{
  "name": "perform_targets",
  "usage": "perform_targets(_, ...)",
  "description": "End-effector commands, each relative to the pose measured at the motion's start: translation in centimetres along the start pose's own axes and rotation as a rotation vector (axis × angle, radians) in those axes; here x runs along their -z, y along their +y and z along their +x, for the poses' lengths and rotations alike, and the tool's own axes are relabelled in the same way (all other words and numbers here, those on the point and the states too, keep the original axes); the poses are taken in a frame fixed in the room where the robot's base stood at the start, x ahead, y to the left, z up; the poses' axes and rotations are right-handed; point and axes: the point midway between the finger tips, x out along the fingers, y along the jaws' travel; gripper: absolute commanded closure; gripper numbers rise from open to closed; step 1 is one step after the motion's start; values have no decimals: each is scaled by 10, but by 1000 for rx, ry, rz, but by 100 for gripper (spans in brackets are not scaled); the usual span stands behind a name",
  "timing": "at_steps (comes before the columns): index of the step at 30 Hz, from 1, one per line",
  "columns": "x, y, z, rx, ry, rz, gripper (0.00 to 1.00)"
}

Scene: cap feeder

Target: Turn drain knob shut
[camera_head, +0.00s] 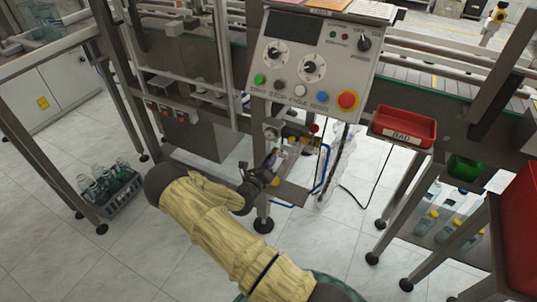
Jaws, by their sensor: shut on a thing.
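The drain knob is hard to make out; it seems to be at the small valve assembly with a round gauge (271,132) below the control panel. My gripper (277,163) is at the end of my yellow-sleeved arm, just under that assembly. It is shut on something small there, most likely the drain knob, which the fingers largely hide. I cannot tell the knob's angle. A blue hose (325,168) loops down right of the gripper.
The control panel (314,68) with knobs and a red button hangs above my gripper. A red BAD tray (403,127) sits to the right. A crate of bottles (109,191) stands on the floor at left. A machine leg (262,208) is close by.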

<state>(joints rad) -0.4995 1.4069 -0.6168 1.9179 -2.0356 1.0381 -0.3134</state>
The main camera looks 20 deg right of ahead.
Motion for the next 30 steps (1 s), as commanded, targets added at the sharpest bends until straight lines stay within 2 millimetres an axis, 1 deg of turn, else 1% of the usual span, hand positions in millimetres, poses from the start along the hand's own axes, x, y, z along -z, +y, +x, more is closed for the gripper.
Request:
perform_targets(2, -4, -2, -2, -5, 3, -78, 100)
perform_targets(21, -1, 1, -2, -9, 26, -683, 100)
perform_targets(30, 0, 2, -2, -11, 36, -921, 100)
